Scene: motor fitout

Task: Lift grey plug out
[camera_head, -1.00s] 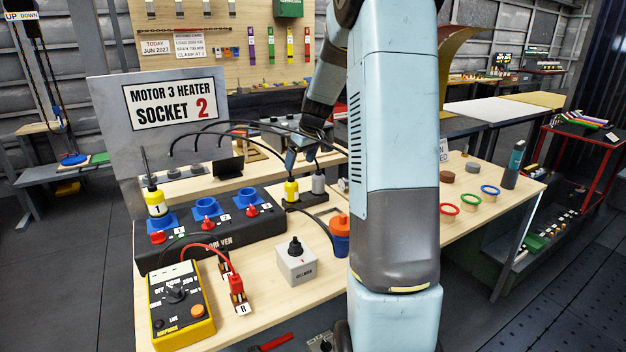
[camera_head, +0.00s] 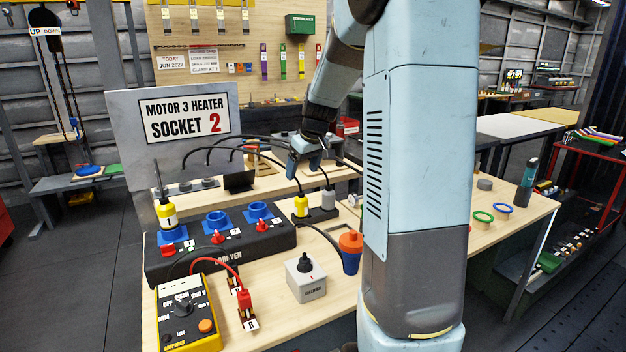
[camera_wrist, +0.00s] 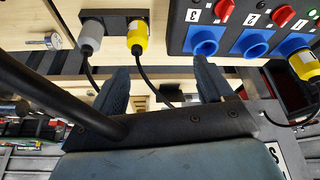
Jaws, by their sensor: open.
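The grey plug (camera_head: 328,196) stands upright in a small black holder (camera_head: 319,216), right of a yellow plug (camera_head: 300,206); a black cable leads from its top. The wrist view also shows the grey plug (camera_wrist: 91,37) beside the yellow plug (camera_wrist: 138,38) in the holder (camera_wrist: 114,18). My gripper (camera_head: 304,167) is open and empty, above and apart from both plugs. In the wrist view my gripper (camera_wrist: 161,82) has its fingers spread, with one thin black cable passing between them in the picture. The grey plug lies outside the fingers, to the left.
A black socket box (camera_head: 225,245) with blue sockets (camera_head: 215,221) stands left of the holder; another yellow plug (camera_head: 166,214) sits in socket 1. Cables arch behind my gripper.

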